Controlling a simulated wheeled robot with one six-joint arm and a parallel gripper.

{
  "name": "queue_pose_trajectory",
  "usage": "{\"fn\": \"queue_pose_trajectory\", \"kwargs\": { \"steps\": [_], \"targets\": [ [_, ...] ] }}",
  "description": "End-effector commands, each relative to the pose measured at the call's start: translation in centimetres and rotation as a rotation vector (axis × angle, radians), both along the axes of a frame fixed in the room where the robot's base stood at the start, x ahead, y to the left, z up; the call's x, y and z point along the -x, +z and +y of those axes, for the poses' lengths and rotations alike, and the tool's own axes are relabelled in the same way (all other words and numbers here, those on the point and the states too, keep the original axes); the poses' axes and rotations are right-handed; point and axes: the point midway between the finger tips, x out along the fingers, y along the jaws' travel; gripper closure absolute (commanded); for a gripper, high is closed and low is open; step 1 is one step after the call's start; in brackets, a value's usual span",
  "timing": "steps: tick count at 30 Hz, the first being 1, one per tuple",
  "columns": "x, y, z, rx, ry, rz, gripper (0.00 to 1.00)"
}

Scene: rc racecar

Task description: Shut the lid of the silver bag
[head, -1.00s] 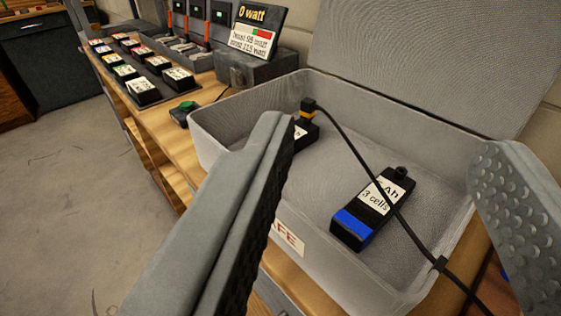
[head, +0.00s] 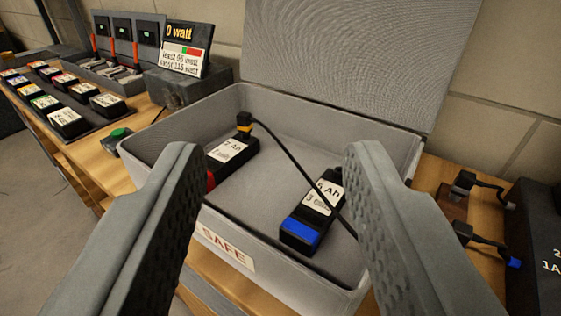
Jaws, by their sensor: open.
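The silver bag (head: 255,262) is a grey open box on the wooden bench, with a label ending in "SAFE" on its front. Its lid (head: 345,62) stands raised at the back, leaning near the wall. Inside lie a battery with a red end (head: 228,160) and a battery with a blue end (head: 312,212). A black cable with a yellow-banded plug runs from the left battery across the bag. My gripper (head: 270,165) is open and empty, its two fingers spread in front of the bag in the picture. The right finger hides part of the bag's right side.
On the left are a tray of several small batteries (head: 67,115), a green-topped button (head: 118,137) and a "0 watt" display (head: 182,48). To the right, connectors (head: 465,185) and a dark box (head: 538,245) stand close to the bag. A tiled wall is behind.

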Motion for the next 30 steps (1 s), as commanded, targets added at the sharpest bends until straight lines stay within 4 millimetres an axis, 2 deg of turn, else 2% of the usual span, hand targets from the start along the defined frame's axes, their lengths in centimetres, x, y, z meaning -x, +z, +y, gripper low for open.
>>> {"fn": "queue_pose_trajectory", "kwargs": {
  "steps": [1, 3, 9, 14, 24, 30],
  "targets": [
    [0.0, 0.0, 0.0, 0.000, 0.000, 0.000, 0.67],
    [0.0, 0.0, 0.0, 0.000, 0.000, 0.000, 0.80],
    [-0.2, 0.2, 0.0, 0.009, -0.001, 0.001, 0.81],
    [-2.0, 2.3, -0.4, 0.119, -0.006, 0.018, 0.81],
    [-10.6, 10.7, -2.6, 0.641, -0.015, 0.105, 0.81],
    [-16.2, 14.8, -4.5, 0.955, -0.008, 0.172, 0.81]
  ]
}}
